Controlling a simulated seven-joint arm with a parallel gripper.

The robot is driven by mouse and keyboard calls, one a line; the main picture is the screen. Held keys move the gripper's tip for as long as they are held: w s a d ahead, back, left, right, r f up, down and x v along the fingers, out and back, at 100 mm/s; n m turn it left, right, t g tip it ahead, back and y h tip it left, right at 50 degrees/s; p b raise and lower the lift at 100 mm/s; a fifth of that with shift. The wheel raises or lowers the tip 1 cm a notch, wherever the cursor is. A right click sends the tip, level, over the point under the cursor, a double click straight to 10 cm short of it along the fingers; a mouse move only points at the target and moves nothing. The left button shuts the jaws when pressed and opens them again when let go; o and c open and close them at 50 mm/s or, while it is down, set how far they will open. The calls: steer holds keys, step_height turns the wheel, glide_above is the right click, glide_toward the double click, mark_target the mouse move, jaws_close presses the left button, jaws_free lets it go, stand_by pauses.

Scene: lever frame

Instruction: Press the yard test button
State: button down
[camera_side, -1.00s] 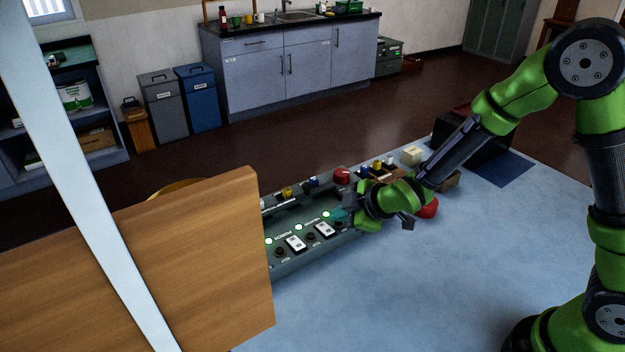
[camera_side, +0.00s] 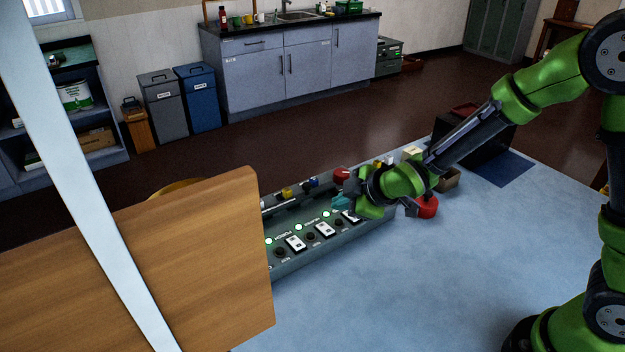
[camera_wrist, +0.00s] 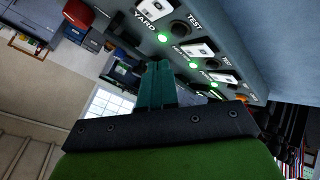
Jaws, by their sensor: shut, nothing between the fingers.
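The grey control panel (camera_side: 335,245) lies on the table with a row of white rocker switches, green lamps and round black test buttons. In the wrist view, the YARD label (camera_wrist: 147,17) is at the top beside a white rocker and a lit green lamp (camera_wrist: 163,37). The dark yard test button (camera_wrist: 181,30) sits just right of that lamp, near a TEST label. My gripper (camera_side: 341,202) has teal fingers, which also show shut and empty in the wrist view (camera_wrist: 157,66). The fingertips appear above the panel's right end, apart from the button; the exact gap is unclear.
A red knob (camera_side: 341,174) stands at the panel's far edge. A wooden board (camera_side: 190,270) blocks the left side. The front of the blue table (camera_side: 440,290) is clear.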

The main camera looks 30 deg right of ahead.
mark_target(341, 227)
step_height(341, 227, up, 3)
steer(key=shift+r, duration=0.1)
stand_by(0.7)
steer(key=shift+s+f+m, duration=0.2)
steer(key=shift+f+m, duration=0.05)
steer(key=shift+m, duration=0.15)
steer(key=s+d+r+m+g, duration=0.1)
steer(key=s+d+r+m, duration=0.2)
steer(key=s+r+m, duration=0.3)
steer(key=s+d+r+m, duration=0.3)
steer(key=s+r+m, duration=0.4)
steer(key=s, duration=0.8)
steer(key=shift+s+d+r+m+g, duration=0.3)
steer(key=shift+s+d+m+g, duration=0.1)
steer(key=shift+m, duration=0.4)
